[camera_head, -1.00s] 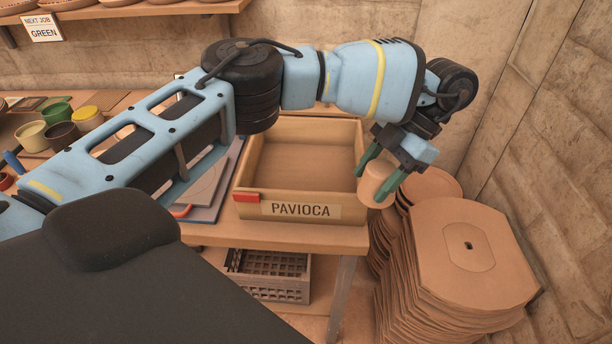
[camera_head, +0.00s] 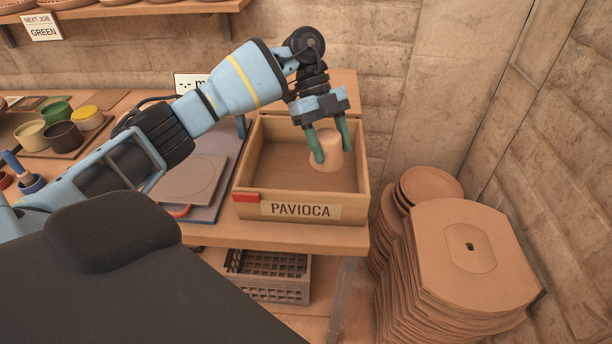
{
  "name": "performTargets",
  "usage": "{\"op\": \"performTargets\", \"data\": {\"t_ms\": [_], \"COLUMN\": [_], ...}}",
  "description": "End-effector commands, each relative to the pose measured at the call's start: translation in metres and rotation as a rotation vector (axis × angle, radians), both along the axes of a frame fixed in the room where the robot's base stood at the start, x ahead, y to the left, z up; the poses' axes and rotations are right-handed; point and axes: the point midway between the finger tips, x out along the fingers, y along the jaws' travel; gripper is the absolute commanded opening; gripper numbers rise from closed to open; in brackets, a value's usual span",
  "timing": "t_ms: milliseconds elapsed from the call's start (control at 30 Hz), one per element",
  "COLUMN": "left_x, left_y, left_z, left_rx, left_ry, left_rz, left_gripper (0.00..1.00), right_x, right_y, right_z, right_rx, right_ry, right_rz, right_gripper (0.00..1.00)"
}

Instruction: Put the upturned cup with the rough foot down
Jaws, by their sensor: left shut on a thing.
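A small plain terracotta cup (camera_head: 328,153) is between the green fingers of my left gripper (camera_head: 329,154), which is shut on it. The cup and fingers are over the right part of a wooden box labelled PAVIOCA (camera_head: 252,208), inside its outline as seen from the head. I cannot tell whether the cup touches the box floor. The cup's foot is too small to make out its roughness. The rest of the box floor that shows is empty. My right gripper is not in view.
A grey device with a square plate (camera_head: 192,180) stands left of the box. Glaze pots (camera_head: 63,138) stand further left. Stacked clay-coloured plates (camera_head: 450,290) stand right of the bench. A dark crate (camera_head: 268,290) is below. A wall rises behind.

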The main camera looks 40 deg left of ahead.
Motion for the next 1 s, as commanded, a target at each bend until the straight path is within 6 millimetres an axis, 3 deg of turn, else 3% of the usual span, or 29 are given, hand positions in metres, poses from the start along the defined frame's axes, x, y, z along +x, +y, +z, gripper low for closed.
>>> {"op": "performTargets", "data": {"t_ms": [133,333,667,1000], "left_x": [0.002,0.004,0.004,0.004], "left_y": [0.029,0.05,0.055,0.055], "left_z": [0.001,0.006,0.002,-0.05], "left_rx": [0.001,0.0,0.001,0.001], "left_ry": [0.0,0.0,0.003,0.005], "left_rz": [0.283,0.52,0.58,0.578], "left_gripper": [0.28,0.28,0.28,0.28], "right_x": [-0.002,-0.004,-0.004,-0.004], "right_y": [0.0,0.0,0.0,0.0], "right_z": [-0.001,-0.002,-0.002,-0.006], "right_rx": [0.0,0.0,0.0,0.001], "right_ry": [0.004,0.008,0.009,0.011], "right_rz": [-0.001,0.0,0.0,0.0], "right_gripper": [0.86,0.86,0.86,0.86]}}
